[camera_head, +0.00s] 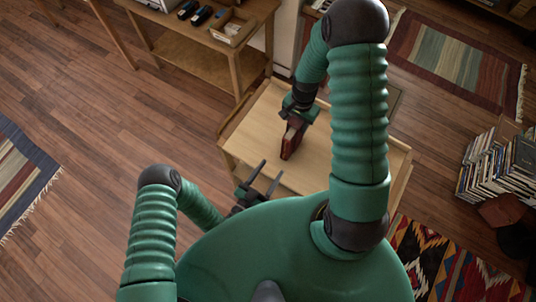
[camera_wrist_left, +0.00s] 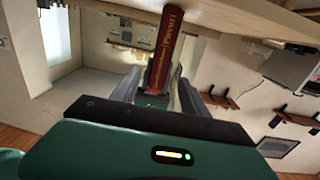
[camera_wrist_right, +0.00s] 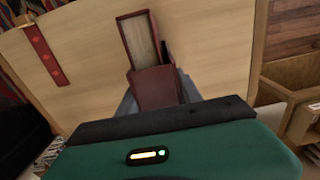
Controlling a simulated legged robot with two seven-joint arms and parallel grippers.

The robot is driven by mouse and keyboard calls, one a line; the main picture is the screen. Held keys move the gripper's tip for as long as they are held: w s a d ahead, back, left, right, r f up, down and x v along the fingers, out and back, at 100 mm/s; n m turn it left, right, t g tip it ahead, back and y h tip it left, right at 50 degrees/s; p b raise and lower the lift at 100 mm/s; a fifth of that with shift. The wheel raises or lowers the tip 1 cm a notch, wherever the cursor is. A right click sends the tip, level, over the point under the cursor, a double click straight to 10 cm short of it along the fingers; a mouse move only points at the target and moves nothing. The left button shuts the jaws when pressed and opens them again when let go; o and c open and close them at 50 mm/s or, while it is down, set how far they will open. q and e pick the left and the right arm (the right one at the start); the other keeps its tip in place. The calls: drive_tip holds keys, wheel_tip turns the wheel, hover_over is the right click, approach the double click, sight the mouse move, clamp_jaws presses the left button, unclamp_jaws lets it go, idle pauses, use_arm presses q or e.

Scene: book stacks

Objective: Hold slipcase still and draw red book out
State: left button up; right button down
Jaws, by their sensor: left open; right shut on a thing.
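The red book (camera_wrist_left: 167,45) shows its spine with gold lettering in the left wrist view, ahead of my left gripper. My left gripper (camera_head: 272,173) is open and empty, a short way in front of the book in the head view. My right gripper (camera_head: 296,116) is shut on the dark red slipcase (camera_wrist_right: 153,88), which stands on the light wooden table (camera_head: 253,128). In the right wrist view a pale, red-bordered face, apparently page edges, shows beyond it. How far the book sits inside the slipcase I cannot tell.
A red patterned strip (camera_wrist_right: 46,56) lies on the table in the right wrist view. A wooden side table (camera_head: 190,58) with a small box (camera_head: 233,28) stands behind at the left. Piles of books (camera_head: 497,165) stand on the floor at right.

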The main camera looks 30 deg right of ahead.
sight(285, 148)
use_arm(q)
drive_tip(key=x, duration=1.1)
drive_tip(key=shift+w+d, duration=0.25)
drive_tip(key=shift+d, duration=0.05)
clamp_jaws()
idle(0.5)
